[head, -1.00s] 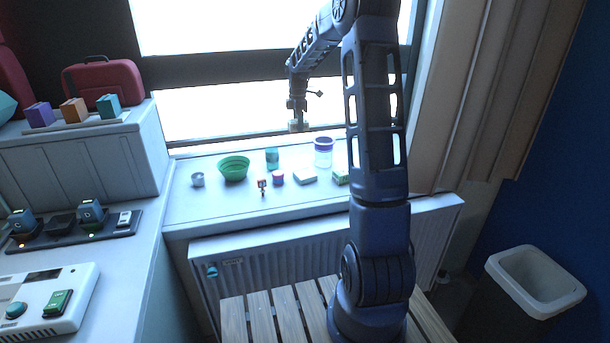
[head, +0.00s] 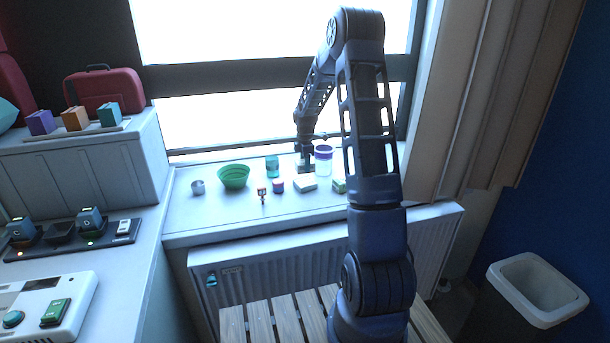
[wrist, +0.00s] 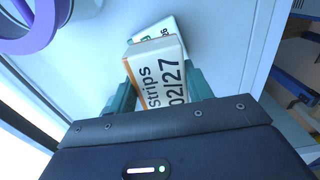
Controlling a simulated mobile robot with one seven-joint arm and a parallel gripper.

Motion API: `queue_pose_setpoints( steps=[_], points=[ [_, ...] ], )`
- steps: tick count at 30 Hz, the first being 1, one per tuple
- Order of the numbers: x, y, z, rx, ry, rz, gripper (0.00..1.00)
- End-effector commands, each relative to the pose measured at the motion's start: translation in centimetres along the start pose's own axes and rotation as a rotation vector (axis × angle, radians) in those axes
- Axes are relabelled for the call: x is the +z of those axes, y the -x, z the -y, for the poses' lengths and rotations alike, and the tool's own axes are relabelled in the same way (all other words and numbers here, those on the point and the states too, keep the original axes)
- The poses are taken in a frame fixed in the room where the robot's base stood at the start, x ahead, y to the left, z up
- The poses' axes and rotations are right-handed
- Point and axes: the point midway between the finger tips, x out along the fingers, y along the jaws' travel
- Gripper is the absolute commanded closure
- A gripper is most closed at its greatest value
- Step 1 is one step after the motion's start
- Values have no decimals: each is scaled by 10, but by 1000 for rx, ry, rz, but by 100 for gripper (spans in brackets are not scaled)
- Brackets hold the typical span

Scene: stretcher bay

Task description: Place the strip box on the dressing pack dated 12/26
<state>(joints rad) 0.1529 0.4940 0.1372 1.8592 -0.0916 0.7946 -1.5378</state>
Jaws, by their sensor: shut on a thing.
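The strip box (wrist: 158,72), white with an orange edge and marked "strips 02/27", is between the green fingers of my gripper (wrist: 160,88) in the wrist view. A pale pack (wrist: 168,30) with green print ending in "6" shows just beyond the box, partly covered by it; its full date is hidden. In the head view my gripper (head: 305,168) is low over the window sill, just behind a white pack (head: 306,186). A second pack, green and white (head: 339,186), lies to its right, partly behind my arm. I cannot tell whether the box touches a pack.
A purple-banded clear jar (head: 323,160) stands close behind the packs and shows in the wrist view (wrist: 30,35). A teal jar (head: 272,167), green bowl (head: 234,176), small tub (head: 278,187), small red-topped item (head: 262,193) and grey cup (head: 197,187) stand leftward on the sill.

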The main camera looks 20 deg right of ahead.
Motion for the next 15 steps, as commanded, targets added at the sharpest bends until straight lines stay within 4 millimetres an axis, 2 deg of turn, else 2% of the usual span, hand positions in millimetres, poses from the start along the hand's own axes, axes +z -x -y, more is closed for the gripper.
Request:
queue_pose_setpoints(
  steps=[8,15],
  points=[
    [-1,-18,0,-1,1,0,72],
    [0,-49,0,-1,0,-1,72]
  ],
)
